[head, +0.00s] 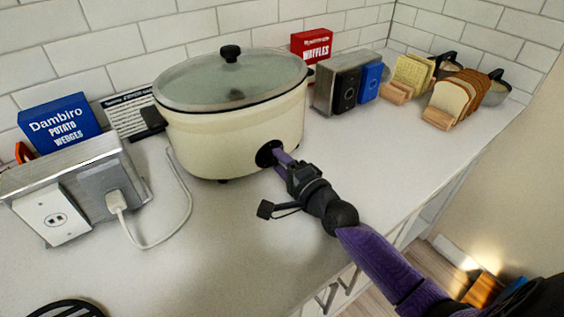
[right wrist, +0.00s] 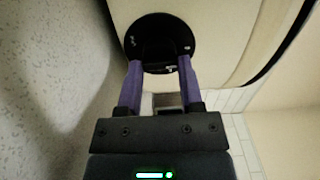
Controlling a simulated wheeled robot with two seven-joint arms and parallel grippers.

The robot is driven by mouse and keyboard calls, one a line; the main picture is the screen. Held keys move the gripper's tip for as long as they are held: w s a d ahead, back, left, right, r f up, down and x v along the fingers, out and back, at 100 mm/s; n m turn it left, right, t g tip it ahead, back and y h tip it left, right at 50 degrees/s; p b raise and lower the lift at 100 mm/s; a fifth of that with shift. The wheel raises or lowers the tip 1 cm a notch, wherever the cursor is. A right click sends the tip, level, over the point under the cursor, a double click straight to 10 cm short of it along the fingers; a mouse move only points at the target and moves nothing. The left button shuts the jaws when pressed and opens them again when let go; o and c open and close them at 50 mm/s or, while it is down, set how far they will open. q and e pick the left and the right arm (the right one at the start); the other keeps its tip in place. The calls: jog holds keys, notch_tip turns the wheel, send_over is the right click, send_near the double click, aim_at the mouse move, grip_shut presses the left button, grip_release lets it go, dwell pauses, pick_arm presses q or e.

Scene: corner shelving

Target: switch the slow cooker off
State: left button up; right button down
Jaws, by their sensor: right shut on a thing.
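The slow cooker (head: 225,125) is a cream oval pot with a dark-rimmed glass lid (head: 230,78) and a black lid knob. It stands upright on the counter. A round black control knob (head: 264,156) is low on its front; it fills the upper middle of the right wrist view (right wrist: 158,38). My right gripper (head: 279,155) has its purple fingers on either side of this knob and is shut on it. The fingers also show in the right wrist view (right wrist: 160,70). The knob's setting cannot be read. My left gripper is not in view.
A metal outlet box (head: 75,180) at left holds a plugged white cord (head: 150,245). Behind are a blue potato wedges box (head: 60,125) and a red waffles box (head: 311,43). A metal toaster-like box (head: 325,92) and bread racks (head: 437,118) stand right. The front counter is mostly clear.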

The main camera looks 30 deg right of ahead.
dwell(0.3)
jog(key=shift+c, duration=1.2)
grip_release()
jog(key=s, duration=0.3)
jog(key=s+d+p, duration=0.1)
jog(key=s, duration=0.6)
jog(key=shift+d, duration=0.15)
jog(key=shift+p, duration=0.3)
